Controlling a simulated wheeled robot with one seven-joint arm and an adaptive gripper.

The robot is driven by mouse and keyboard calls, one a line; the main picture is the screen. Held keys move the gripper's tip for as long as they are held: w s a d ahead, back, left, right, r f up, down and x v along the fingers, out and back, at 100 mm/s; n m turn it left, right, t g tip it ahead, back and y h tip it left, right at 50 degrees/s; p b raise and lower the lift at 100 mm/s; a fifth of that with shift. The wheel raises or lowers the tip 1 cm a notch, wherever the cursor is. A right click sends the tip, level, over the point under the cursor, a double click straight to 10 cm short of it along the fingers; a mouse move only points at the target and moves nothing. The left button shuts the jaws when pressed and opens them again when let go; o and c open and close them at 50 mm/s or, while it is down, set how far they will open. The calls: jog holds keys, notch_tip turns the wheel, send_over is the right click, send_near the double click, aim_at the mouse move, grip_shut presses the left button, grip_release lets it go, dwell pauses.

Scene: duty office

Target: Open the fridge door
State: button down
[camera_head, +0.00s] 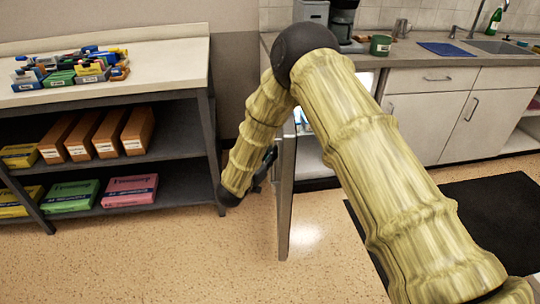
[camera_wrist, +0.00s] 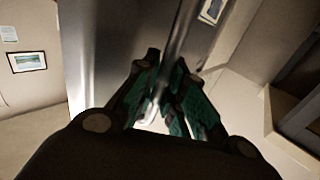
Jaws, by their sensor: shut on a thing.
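The fridge door (camera_head: 285,190) stands open, seen nearly edge-on, swung out from the counter over the floor. Behind my arm, part of the bright fridge interior (camera_head: 311,150) shows under the counter. My gripper (camera_head: 264,166) is at the door's left face, partly hidden by my own arm. The grey metallic door (camera_wrist: 105,45) fills the upper middle of that view.
A dark shelf unit (camera_head: 180,130) with boxes stands close on the left of my gripper. The counter with sink (camera_head: 495,46) and white cabinets (camera_head: 425,125) runs along the back right. A black mat (camera_head: 495,215) lies on the floor at right. Floor left of the door is clear.

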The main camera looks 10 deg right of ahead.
jog(key=shift+d, duration=0.25)
jog(key=c, duration=1.5)
grip_release()
jog(key=shift+s+a, duration=0.1)
jog(key=shift+a, duration=0.05)
jog(key=v, duration=1.1)
jog(key=shift+s+a, duration=0.25)
jog(key=shift+s, duration=0.05)
